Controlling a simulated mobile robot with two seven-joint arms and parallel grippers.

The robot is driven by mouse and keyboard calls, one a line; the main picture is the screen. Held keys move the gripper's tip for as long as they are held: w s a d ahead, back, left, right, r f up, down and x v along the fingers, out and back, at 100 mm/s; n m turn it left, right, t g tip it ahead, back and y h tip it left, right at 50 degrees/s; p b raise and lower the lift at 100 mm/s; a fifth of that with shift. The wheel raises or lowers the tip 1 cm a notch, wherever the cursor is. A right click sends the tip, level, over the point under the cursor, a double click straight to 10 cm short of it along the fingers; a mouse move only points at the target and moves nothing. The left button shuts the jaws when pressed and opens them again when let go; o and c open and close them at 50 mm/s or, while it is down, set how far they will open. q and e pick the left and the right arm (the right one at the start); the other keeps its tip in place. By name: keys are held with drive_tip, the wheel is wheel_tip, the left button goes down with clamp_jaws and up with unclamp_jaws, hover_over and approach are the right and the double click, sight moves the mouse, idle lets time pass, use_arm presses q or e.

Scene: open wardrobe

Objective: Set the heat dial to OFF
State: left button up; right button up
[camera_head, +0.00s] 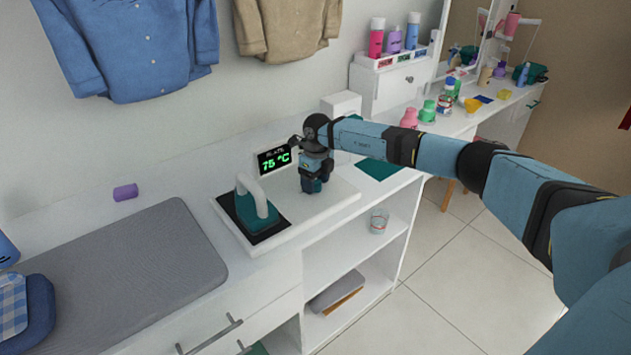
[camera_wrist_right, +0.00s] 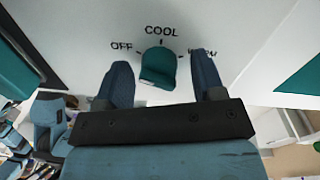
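The teal heat dial (camera_wrist_right: 158,72) sits on a white panel in the right wrist view. OFF is printed at its upper left, COOL above it and WARM at its upper right, partly covered by a finger. Its narrow end appears turned towards COOL, though the exact setting is hard to read. My right gripper (camera_head: 315,182) points down over the white iron station (camera_head: 330,204). Its two dark fingers stand on either side of the dial, with visible gaps, so it is open. In the head view the gripper hides the dial. My left gripper is not in view.
A display (camera_head: 273,160) reading 75 °C stands behind the station. A teal iron (camera_head: 256,207) stands on its dark pad left of my gripper. A grey ironing pad (camera_head: 125,270) and a purple cylinder (camera_head: 125,192) lie further left.

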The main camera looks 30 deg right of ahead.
wheel_tip(320, 180, up, 14)
drive_tip(key=shift+d, duration=0.4)
drive_tip(key=shift+w+f, duration=0.1)
drive_tip(key=shift+f, duration=0.05)
idle(0.4)
